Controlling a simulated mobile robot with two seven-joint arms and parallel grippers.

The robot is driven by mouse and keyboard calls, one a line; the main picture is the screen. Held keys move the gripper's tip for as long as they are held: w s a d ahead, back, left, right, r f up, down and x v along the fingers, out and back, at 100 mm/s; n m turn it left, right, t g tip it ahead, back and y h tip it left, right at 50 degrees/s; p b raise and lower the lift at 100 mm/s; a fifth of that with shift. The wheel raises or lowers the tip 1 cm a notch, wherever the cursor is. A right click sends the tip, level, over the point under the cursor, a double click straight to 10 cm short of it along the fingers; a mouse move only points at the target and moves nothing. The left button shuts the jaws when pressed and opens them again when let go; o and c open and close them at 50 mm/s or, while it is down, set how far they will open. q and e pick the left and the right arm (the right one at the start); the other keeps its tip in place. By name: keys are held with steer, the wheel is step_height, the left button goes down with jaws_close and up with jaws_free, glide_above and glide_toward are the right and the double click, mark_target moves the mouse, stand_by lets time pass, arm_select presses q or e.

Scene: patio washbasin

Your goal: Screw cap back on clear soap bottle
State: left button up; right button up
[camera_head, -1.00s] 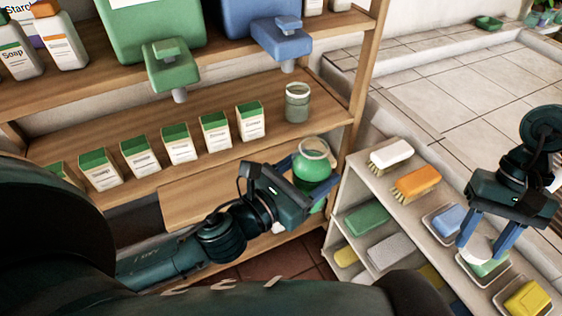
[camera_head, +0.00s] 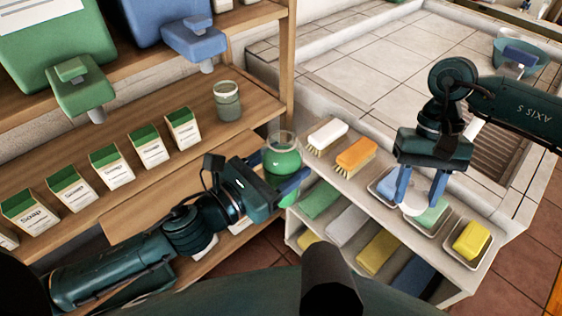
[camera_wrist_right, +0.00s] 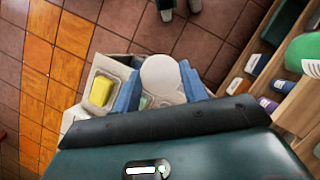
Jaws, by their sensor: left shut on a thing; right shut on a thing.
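The clear soap bottle (camera_head: 284,158) is round, holds green liquid and has an open top. My left gripper (camera_head: 292,182) is shut on it, beside the end of the wooden shelf, and its fingers partly cover the lower part. My right gripper (camera_head: 422,190) is shut on a round white cap (camera_head: 413,209), held above the soap trays. In the right wrist view the cap (camera_wrist_right: 163,74) sits between the two blue fingers. The bottle and the cap are well apart, with the brushes between them in the head view.
A low rack (camera_head: 372,195) carries a white brush (camera_head: 327,134), an orange brush (camera_head: 356,154) and soap trays, including yellow soap (camera_head: 471,240). A jar (camera_head: 228,100) and soap boxes stand on the wooden shelf (camera_head: 120,215). Tiled basin (camera_head: 365,60) lies behind.

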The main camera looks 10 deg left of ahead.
arm_select(q)
steer(key=shift+r, duration=0.2)
arm_select(e)
steer(key=w+a+r+m+t+y, duration=0.1)
steer(key=a+r+m+y, duration=0.1)
steer(key=a+r+m, duration=0.5)
steer(key=w+a+r+m+t+y, duration=0.1)
steer(key=a+r+m+t+y, duration=0.1)
steer(key=a+r+m, duration=0.5)
steer(key=a+r, duration=0.4)
steer(key=a, duration=0.5)
steer(key=shift+w+m, duration=0.2)
steer(key=shift+m, duration=0.1)
steer(key=shift+a+f, duration=0.1)
steer(key=shift+f, duration=0.05)
step_height(320, 180, down, 4)
steer(key=shift+r, duration=0.1)
steer(key=shift+r, duration=0.1)
